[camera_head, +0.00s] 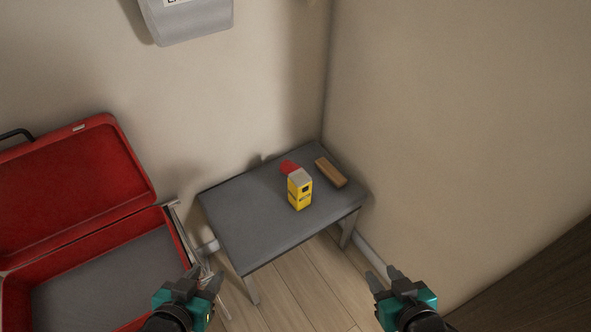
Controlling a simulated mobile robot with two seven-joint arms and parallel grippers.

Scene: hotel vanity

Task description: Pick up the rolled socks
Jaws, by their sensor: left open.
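A small red object (289,167) lies on the grey table, partly hidden behind a yellow box. It may be the rolled socks, but I cannot tell for sure at this size. My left gripper (204,277) is open and empty at the bottom of the view, in front of the table's left side and beside the red suitcase. My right gripper (383,276) is open and empty at the lower right, in front of the table's right side. Both are well apart from the red object.
The small grey table (242,215) stands in the wall corner. A yellow box (300,192) stands upright on it, and a brown wooden block (331,172) lies to the right. An open red suitcase (75,183) is at left. The table's left and front are clear.

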